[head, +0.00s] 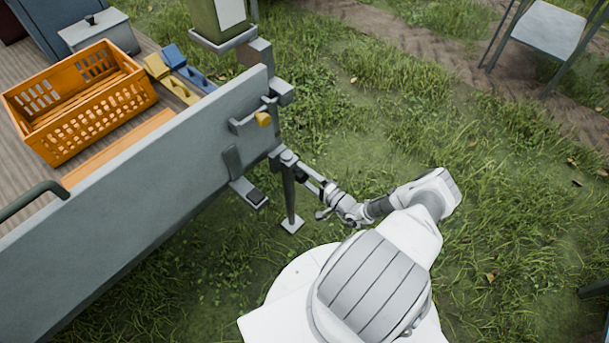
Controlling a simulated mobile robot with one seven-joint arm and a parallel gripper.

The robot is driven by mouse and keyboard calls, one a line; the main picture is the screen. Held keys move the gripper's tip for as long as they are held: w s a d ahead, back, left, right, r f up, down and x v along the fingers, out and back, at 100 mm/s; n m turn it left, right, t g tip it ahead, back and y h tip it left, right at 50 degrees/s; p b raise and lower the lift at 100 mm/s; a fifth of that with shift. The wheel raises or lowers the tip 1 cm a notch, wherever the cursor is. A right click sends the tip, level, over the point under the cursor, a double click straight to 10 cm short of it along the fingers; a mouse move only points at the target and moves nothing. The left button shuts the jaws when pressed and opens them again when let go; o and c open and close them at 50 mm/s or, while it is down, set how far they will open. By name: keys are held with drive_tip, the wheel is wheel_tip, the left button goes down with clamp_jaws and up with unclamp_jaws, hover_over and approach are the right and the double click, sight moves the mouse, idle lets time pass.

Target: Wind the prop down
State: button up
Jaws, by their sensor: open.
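The prop (289,195) is a dark upright leg at the near right corner of the grey trailer. My arm reaches left from the right, and my gripper (294,163) is at the top of the prop, by the grey fittings below the trailer's side board. It appears open. The fingertips are small and overlap the fittings, so contact and any crank handle there cannot be made out.
The trailer's side board (130,205) carries a latch with a yellow knob (263,119). Grass is open to the right; a metal stand (543,28) is farther back.

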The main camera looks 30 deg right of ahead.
drive_tip(key=p+v, duration=0.1)
drive_tip(key=v, duration=1.6)
drive_tip(key=shift+s+d, duration=0.2)
drive_tip(key=shift+s, duration=0.15)
drive_tip(key=shift+w+r, duration=0.1)
drive_tip(key=shift+w, duration=0.05)
